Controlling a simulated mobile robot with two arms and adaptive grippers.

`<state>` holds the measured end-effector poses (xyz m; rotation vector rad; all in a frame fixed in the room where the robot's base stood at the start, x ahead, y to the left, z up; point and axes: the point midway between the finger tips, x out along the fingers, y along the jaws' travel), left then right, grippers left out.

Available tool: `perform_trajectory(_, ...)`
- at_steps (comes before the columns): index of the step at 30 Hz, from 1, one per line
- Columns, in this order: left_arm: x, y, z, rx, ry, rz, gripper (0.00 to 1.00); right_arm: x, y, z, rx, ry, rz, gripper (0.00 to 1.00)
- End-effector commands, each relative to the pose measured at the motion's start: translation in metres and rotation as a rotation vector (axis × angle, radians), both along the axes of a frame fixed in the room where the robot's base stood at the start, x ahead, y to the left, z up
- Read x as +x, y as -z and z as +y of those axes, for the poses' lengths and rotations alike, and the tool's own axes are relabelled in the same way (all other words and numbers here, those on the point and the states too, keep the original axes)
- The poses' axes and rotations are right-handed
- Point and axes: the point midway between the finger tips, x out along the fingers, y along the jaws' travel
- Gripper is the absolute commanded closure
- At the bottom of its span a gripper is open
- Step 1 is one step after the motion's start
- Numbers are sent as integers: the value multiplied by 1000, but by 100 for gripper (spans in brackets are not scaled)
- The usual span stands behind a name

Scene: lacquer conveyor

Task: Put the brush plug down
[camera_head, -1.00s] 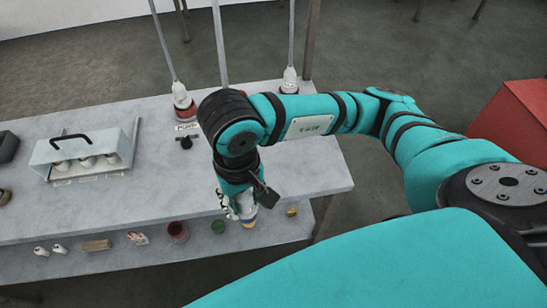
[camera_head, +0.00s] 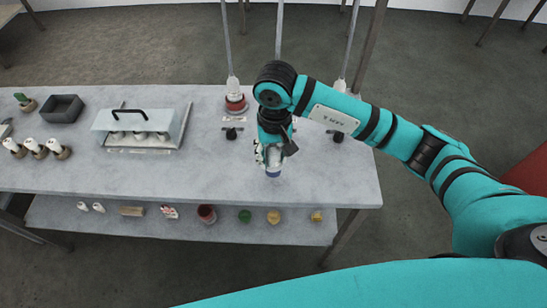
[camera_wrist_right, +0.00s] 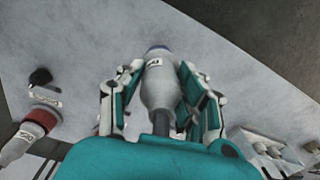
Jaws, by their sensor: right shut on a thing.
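My right gripper (camera_head: 267,157) is shut on the brush plug, a white bottle-shaped plug with a small label and a bluish end. In the head view only the plug's blue end (camera_head: 273,173) shows clearly, pointing down over the right part of the grey tabletop (camera_head: 325,185). In the right wrist view the plug (camera_wrist_right: 158,88) lies between the two fingers, with the tabletop beyond it. I cannot tell whether its end touches the table. My left gripper is not in view.
A red-based holder with a hanging white plug (camera_head: 235,103) stands at the back. A handled box (camera_head: 140,125), a dark tray (camera_head: 62,108) and several white plugs (camera_head: 34,148) are to the left. The lower shelf (camera_head: 180,230) bears pots. Tabletop around my gripper is clear.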

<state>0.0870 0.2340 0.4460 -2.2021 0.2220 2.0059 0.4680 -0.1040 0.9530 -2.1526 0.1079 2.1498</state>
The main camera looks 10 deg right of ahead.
Motion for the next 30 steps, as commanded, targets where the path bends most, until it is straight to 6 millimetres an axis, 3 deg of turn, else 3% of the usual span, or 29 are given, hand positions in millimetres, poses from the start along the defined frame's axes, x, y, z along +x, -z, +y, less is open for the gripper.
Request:
perform_trajectory(9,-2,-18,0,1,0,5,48,1,33,0,1,1,2,100)
perform_trajectory(21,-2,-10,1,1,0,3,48,1,39,0,0,0,-1,100)
perform_trajectory(22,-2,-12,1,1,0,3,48,1,38,0,0,0,0,62)
perform_trajectory(27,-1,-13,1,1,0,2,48,1,38,0,0,0,0,41)
perform_trajectory(30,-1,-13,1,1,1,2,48,1,38,0,0,1,0,41)
